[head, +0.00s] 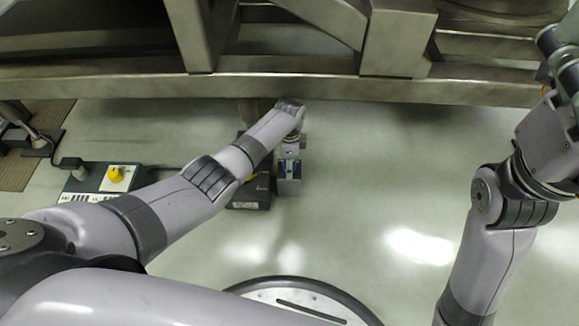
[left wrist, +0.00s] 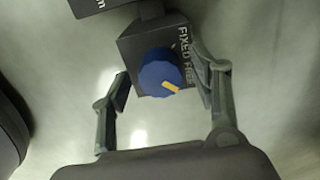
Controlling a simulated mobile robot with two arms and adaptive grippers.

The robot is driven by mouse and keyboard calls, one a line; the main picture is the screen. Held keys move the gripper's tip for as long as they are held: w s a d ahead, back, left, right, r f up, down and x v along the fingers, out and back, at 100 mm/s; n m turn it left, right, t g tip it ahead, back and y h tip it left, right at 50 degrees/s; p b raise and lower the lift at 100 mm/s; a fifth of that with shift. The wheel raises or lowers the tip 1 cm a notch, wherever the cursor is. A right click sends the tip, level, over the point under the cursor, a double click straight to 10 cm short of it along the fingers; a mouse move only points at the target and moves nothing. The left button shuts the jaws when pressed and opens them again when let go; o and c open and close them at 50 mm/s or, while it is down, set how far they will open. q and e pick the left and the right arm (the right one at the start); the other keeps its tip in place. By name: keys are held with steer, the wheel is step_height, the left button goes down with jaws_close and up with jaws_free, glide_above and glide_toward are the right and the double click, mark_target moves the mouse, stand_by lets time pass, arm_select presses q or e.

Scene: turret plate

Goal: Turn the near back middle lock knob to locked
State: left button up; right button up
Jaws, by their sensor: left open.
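A blue round knob (left wrist: 160,72) with a yellow-orange pointer mark shows in the left wrist view, on a dark grey box (left wrist: 135,45) with white lettering. The pointer faces the lower right of that view. My left gripper (left wrist: 168,82) is open, one finger on each side of the knob, with a visible gap on the left; I cannot tell whether the right finger touches. In the head view my left gripper (head: 289,165) is over the floor, and it largely hides the knob. My right gripper (head: 560,65) is at the upper right edge, partly cut off.
A grey box with a yellow knob (head: 115,175) stands at the left. Another dark box (head: 248,195) is partly behind my left arm. A large metal frame beam (head: 290,88) crosses the top. The floor (head: 390,180) between the arms is clear.

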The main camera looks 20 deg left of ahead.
arm_select(q)
steer(key=shift+f, duration=0.25)
steer(key=c, duration=1.1)
steer(key=shift+c, duration=0.2)
